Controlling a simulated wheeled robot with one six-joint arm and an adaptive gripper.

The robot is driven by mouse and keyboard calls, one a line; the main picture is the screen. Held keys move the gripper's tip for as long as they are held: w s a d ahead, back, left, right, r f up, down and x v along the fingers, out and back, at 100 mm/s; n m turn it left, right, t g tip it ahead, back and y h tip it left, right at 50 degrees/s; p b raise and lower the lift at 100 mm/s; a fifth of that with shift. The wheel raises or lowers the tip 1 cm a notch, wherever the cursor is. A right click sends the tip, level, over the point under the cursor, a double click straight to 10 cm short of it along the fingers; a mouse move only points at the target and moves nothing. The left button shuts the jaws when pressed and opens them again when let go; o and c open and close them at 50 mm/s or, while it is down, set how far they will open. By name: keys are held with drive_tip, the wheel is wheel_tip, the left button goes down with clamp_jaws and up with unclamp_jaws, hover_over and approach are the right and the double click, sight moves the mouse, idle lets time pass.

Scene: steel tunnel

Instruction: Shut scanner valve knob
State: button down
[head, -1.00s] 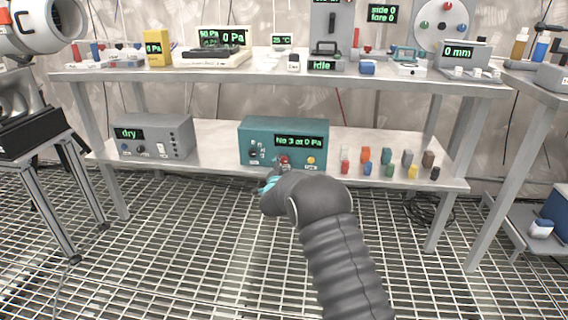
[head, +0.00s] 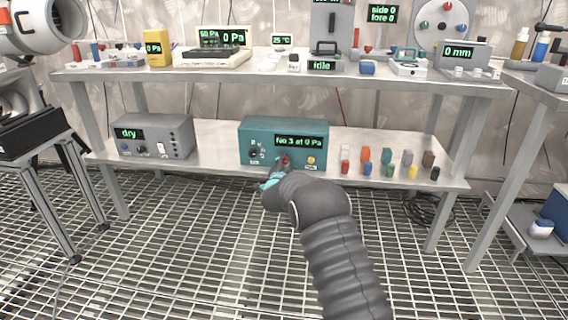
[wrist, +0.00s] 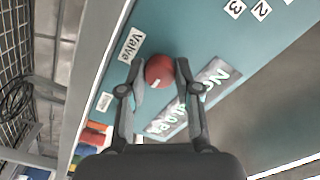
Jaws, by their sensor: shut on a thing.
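The teal scanner box (head: 256,130) sits on the lower shelf, its display reading "No 3 at 0 Pa". Its red valve knob (head: 285,160) is on the front face, below the display. In the wrist view the red knob (wrist: 159,71) has a small white mark and sits beside a "Valve" label (wrist: 131,46). My gripper (wrist: 160,77) has one finger on each side of the knob and is shut on it. In the head view my gripper (head: 279,168) is at the box's front, and my wrist partly hides the area below the knob.
A yellow knob (head: 311,160) is on the same face, right of the red one. Several small coloured blocks (head: 365,154) stand right of the box. A grey box (head: 152,136) reading "dry" stands at left. The upper shelf (head: 290,79) overhangs; the grating floor in front is clear.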

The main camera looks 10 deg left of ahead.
drive_tip(key=n+b, duration=0.1)
drive_tip(key=n, duration=0.8)
drive_tip(key=n+p, duration=0.1)
drive_tip(key=n, duration=0.3)
drive_tip(key=shift+n, duration=0.3)
drive_tip(key=shift+a+n+p, duration=0.1)
drive_tip(key=shift+n+p, duration=0.7)
drive_tip(key=shift+n, duration=1.3)
drive_tip(key=c, duration=0.8)
unclamp_jaws()
